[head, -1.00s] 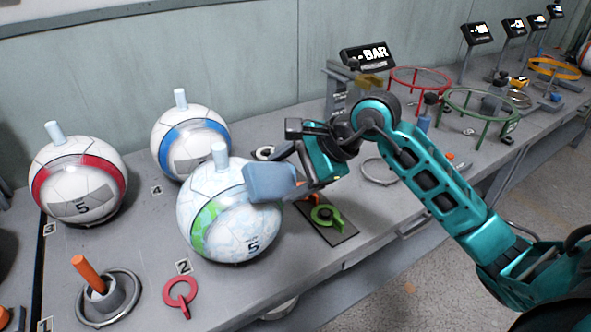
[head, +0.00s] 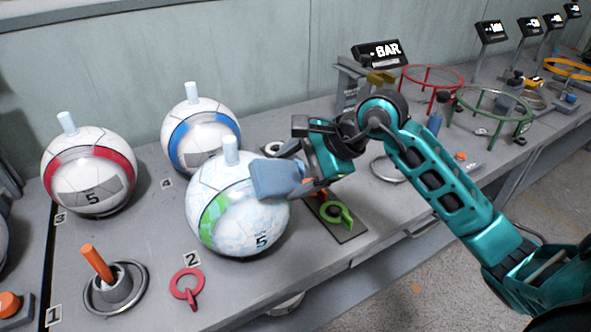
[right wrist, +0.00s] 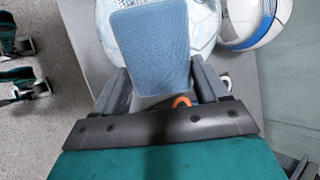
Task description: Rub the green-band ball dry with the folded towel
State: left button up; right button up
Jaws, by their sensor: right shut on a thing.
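The green-band ball (head: 235,225) stands on the bench in the head view, with pale blue patches over its white surface and a light peg on top. My right gripper (head: 300,175) is shut on the folded blue towel (head: 276,178). The towel lies against the upper right side of the ball and covers part of it. In the right wrist view the towel (right wrist: 150,45) sits between the fingers (right wrist: 160,85) with the ball (right wrist: 205,35) behind it. My left gripper is not in view.
A red-band ball (head: 90,180) and a blue-band ball (head: 200,140) stand behind to the left. A red ring tag (head: 186,288) and an orange-handled holder (head: 115,288) lie in front. A green valve handle (head: 338,215) is close under my right arm. Ring stands (head: 495,105) fill the right.

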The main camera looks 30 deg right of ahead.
jog(key=shift+w+a+f, duration=0.15)
jog(key=shift+f, duration=0.05)
dwell(0.3)
jog(key=shift+w+d+b, duration=0.5)
jog(key=shift+d+b, duration=0.05)
jog(key=shift+s+a, duration=1)
jog(key=shift+a, duration=0.1)
jog(key=shift+d, duration=0.1)
jog(key=shift+w+d+b, duration=0.45)
jog(key=shift+w+d, duration=0.55)
jog(key=shift+s+a, duration=1)
jog(key=shift+a, duration=0.1)
